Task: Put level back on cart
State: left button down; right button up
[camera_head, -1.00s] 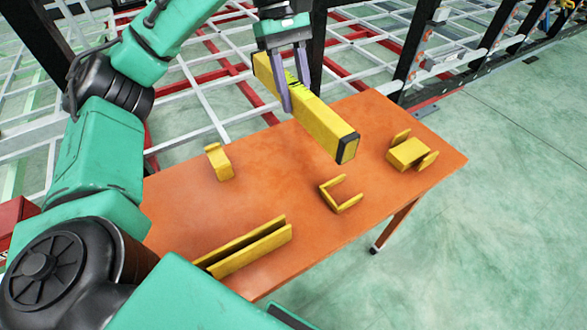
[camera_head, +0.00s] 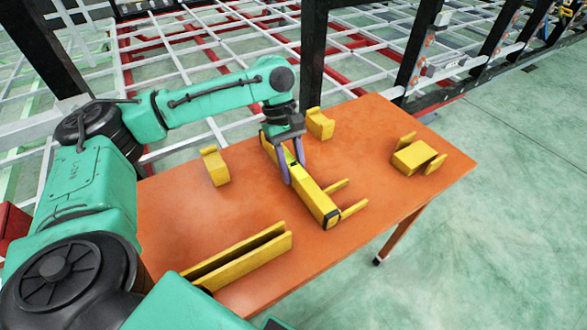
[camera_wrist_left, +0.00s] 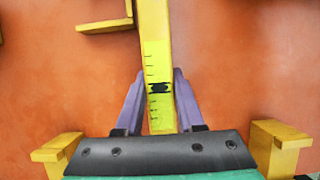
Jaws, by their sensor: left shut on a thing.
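The yellow level (camera_head: 312,196) with a dark end cap is low over the orange cart top (camera_head: 370,125). Its near end is beside a yellow U-shaped bracket (camera_head: 350,208); I cannot tell whether it rests on the cart or in the bracket. My right gripper is not in view.
Yellow holders stand on the cart: one at left (camera_head: 215,167), one behind the gripper (camera_head: 320,124), a wider one at right (camera_head: 415,157) and a long slotted one in front (camera_head: 240,258). A white and red trailer frame (camera_head: 200,60) is behind.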

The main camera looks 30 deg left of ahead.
pick_arm(q)
jog(key=c, duration=0.5)
grip_release()
jog(key=p+v, duration=0.1)
jog(key=v, duration=1)
jog(key=shift+d+r+p, duration=0.1)
jog(key=shift+p, duration=0.2)
jog(key=shift+w+a+r, duration=0.1)
jog(key=shift+a+r, duration=0.1)
jog(key=shift+r, duration=0.25)
